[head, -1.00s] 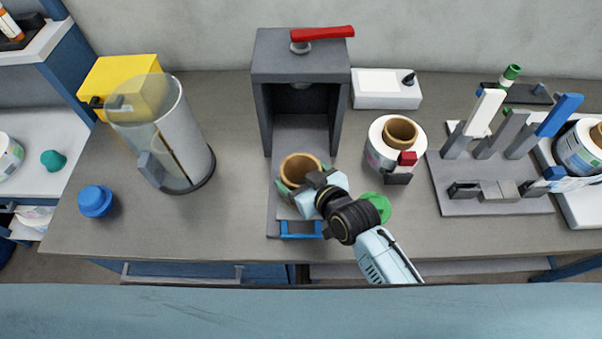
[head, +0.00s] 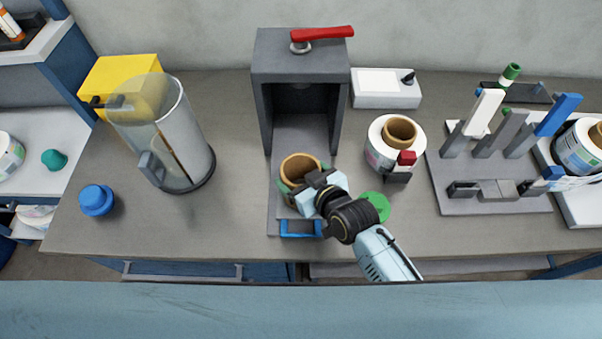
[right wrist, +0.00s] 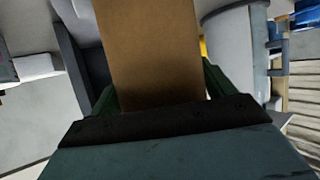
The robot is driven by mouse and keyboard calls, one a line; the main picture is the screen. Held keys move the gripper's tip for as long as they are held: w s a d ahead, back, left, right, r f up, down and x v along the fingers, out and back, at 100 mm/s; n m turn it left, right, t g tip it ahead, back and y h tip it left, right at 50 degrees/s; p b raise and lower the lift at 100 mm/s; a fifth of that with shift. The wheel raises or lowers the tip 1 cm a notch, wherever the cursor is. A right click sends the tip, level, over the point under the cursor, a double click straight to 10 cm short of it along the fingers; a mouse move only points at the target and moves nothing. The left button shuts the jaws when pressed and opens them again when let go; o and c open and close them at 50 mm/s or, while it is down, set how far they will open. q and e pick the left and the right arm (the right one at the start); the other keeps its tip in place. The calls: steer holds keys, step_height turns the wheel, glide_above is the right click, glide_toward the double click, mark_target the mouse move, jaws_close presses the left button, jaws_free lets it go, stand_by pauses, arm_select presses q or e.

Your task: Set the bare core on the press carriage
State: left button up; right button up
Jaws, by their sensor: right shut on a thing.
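The bare core (head: 300,164) is a brown cardboard tube, upright at the front of the grey press (head: 262,90), over the press carriage (head: 284,227) with its blue front handle (head: 301,235). A green part shows around the core's lower side. My right gripper (head: 312,186) is shut on the core's near right side. In the right wrist view the core (right wrist: 150,55) rises from the jaws, with green at both sides. The core's bottom is hidden, so I cannot tell whether it touches the carriage. My left gripper is not in view.
A red lever (head: 323,33) tops the press. A label reel (head: 380,150) with a brown core stands to its right, and a green disc (head: 377,205) lies near my wrist. A clear-lidded cylinder (head: 185,140) and blue knob (head: 97,200) stand left; a tool rack (head: 490,205) stands right.

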steer(key=shift+f+b, duration=0.4)
steer(key=shift+f, duration=0.2)
steer(key=o, duration=0.7)
steer(key=p+v, duration=0.5)
steer(key=v, duration=0.6)
steer(key=shift+p, duration=0.4)
